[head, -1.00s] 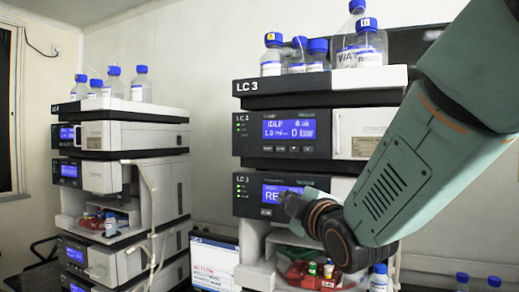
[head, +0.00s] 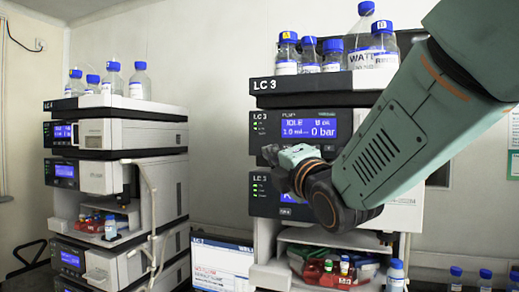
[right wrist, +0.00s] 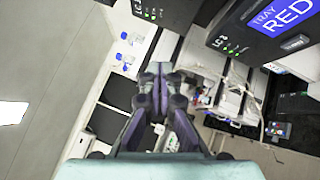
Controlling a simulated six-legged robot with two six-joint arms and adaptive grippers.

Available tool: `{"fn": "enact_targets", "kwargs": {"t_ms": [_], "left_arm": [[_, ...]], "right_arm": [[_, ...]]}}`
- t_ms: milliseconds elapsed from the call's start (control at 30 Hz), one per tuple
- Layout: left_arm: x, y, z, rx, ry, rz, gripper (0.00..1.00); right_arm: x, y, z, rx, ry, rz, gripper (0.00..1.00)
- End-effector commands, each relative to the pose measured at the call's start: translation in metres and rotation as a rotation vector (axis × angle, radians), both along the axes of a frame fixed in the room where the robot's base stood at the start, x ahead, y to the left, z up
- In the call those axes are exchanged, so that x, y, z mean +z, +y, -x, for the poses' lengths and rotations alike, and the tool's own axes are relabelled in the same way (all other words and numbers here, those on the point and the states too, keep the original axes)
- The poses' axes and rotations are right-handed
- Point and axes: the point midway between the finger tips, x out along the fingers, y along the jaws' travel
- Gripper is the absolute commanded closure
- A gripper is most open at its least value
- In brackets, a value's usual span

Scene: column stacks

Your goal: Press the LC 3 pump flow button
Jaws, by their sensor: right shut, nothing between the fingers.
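The LC 3 pump module (head: 259,140) is the upper unit of the right stack in the head view. My right gripper (head: 270,153) is shut and empty, in front of the pump's lower left edge. I cannot tell whether it touches the panel. In the right wrist view its closed fingers (right wrist: 160,72) point past the panels. My left gripper is not in view.
Below the pump is another LC 3 module (head: 262,205), its display mostly covered by my gripper. Blue-capped bottles (head: 310,56) stand on the top tray (head: 318,88). The LC 4 stack (head: 135,135) stands left.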

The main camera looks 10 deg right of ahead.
Motion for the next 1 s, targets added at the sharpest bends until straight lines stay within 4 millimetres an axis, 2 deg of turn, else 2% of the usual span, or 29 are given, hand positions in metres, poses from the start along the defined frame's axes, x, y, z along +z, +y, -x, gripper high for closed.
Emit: {"fn": "enact_targets", "kwargs": {"t_ms": [333, 767, 1000], "left_arm": [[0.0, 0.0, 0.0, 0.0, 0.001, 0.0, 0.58], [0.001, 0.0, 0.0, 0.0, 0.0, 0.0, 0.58], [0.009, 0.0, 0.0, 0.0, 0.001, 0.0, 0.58]], "right_arm": [[0.005, -0.003, 0.002, -0.04, -0.056, 0.217, 1.0], [0.004, -0.002, 0.001, -0.046, -0.059, 0.237, 1.0], [0.006, -0.011, -0.015, -0.045, -0.057, 0.232, 1.0]]}}
